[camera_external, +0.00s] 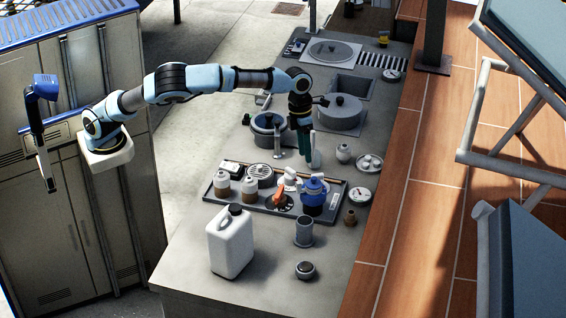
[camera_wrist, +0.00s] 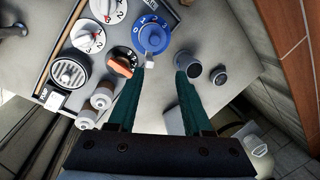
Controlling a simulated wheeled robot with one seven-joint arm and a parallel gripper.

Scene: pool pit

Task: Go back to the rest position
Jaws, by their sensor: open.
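My gripper (camera_external: 306,158) hangs from my outstretched arm over the counter, fingers pointing down, above the back edge of a control panel. In the wrist view my gripper (camera_wrist: 160,75) has its two green fingers apart, with nothing held between them. A blue valve knob (camera_external: 313,190) stands on the panel in front of the gripper. The blue knob (camera_wrist: 152,35) lies beyond the fingertips in the wrist view, apart from them. An orange knob (camera_external: 281,198) sits beside it on the panel.
The control panel (camera_external: 232,205) also carries dials and two brown-and-white bottles. A white jug (camera_external: 230,243), a grey cup (camera_external: 304,231) and a small dark-topped knob (camera_external: 305,270) stand in front. A pot (camera_external: 269,133) and a lidded pan (camera_external: 340,113) stand behind. Lockers (camera_external: 70,170) rise at left.

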